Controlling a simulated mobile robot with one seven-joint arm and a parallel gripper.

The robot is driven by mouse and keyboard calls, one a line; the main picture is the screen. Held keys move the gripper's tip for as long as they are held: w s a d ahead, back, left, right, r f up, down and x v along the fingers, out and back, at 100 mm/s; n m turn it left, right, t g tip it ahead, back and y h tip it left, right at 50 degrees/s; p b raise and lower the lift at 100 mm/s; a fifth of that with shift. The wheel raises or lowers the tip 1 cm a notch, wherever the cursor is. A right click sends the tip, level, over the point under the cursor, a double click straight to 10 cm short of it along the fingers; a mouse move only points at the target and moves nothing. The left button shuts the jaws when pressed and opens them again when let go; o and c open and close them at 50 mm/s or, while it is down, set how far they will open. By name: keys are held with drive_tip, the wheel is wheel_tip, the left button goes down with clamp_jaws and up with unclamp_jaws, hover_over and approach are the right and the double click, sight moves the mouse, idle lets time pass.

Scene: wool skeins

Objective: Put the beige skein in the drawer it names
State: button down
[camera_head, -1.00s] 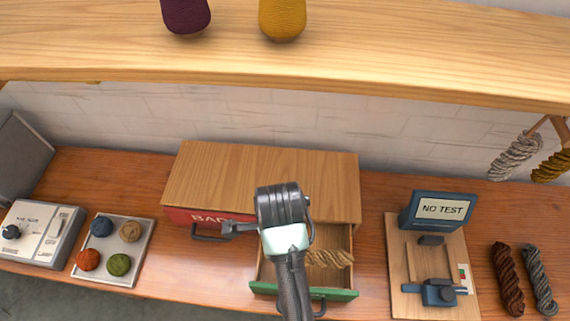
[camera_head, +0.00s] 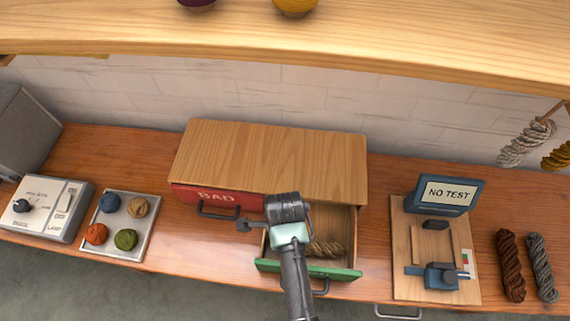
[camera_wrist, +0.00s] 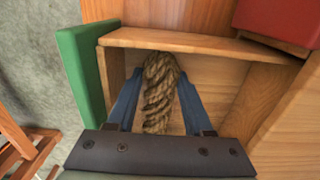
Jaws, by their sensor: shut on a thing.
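The beige skein (camera_wrist: 160,90) is a twisted rope-like hank. In the wrist view it lies between the two blue fingers of my gripper (camera_wrist: 158,100), which is shut on it. The skein (camera_head: 325,249) also shows in the head view, inside or just above the open green-fronted drawer (camera_head: 300,269); I cannot tell whether it touches the drawer floor. My arm hides part of the drawer. The red drawer marked BAD (camera_head: 215,197) is closed, left of the green one. The green drawer's label is not readable. The tester (camera_head: 444,196) screen reads NO TEST.
A tray (camera_head: 150,232) of several yarn balls and a control box (camera_head: 46,208) stand at left. Brown (camera_head: 510,265) and grey (camera_head: 541,267) skeins lie at right. A shelf (camera_head: 300,45) runs overhead. The wooden cabinet top (camera_head: 272,155) is clear.

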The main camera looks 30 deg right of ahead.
drive_tip(key=shift+f, duration=0.1)
drive_tip(key=c, duration=0.6)
unclamp_jaws()
wheel_tip(320, 180, up, 12)
drive_tip(key=shift+r, duration=0.2)
